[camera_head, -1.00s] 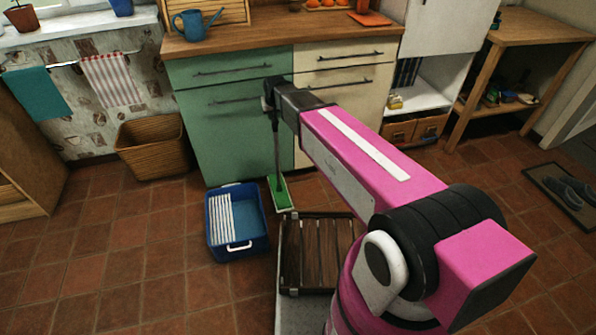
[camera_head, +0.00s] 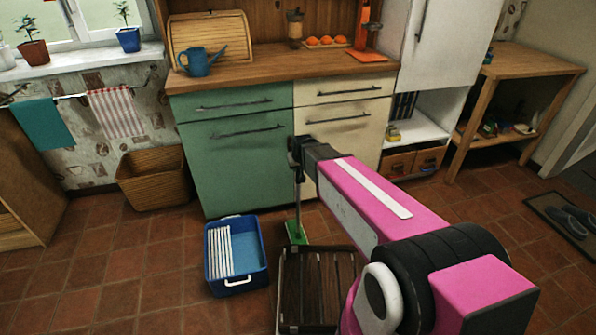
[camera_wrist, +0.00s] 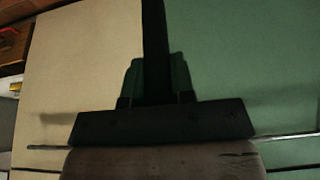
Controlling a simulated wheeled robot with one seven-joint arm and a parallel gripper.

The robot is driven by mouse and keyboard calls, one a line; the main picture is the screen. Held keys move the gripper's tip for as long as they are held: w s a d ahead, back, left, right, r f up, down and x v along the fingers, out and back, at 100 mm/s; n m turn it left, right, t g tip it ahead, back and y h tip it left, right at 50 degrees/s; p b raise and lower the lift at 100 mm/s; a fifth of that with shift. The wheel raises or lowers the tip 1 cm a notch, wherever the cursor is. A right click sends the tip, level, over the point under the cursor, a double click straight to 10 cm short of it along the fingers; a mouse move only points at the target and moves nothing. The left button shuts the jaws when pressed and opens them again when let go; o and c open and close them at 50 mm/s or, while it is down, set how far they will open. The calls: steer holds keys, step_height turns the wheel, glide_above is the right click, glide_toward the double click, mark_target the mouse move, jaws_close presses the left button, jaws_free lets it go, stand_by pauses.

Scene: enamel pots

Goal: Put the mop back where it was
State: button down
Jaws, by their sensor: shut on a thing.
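The mop has a green head (camera_head: 296,232) and a thin dark handle (camera_head: 298,195). It stands nearly upright in front of the cream cabinet, its head at floor level just behind the slatted wooden stand. My gripper (camera_head: 296,152) is shut on the upper part of the handle. In the wrist view the dark handle (camera_wrist: 153,45) runs up between the two fingers of my gripper (camera_wrist: 157,78). The mop head is not visible in that view.
A blue tub (camera_head: 262,270) with a white ribbed panel sits left of the mop. The slatted wooden stand (camera_head: 312,295) is close in front. Green (camera_head: 235,165) and cream (camera_head: 350,140) cabinets stand behind. A wicker basket (camera_head: 150,180) is at left. Floor tiles farther left are clear.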

steer(key=shift+f, duration=1)
steer(key=c, duration=1)
jaws_free()
steer(key=shift+o, duration=0.2)
steer(key=v, duration=1.2)
steer(key=s+d+f+m+g+h, duration=0.1)
steer(key=s+d+f+m+g, duration=0.2)
steer(key=s+d, duration=1.1)
steer(key=d+f+g, duration=0.1)
steer(key=d, duration=0.3)
steer(key=shift+s+f, duration=0.25)
steer(key=shift+s, duration=0.05)
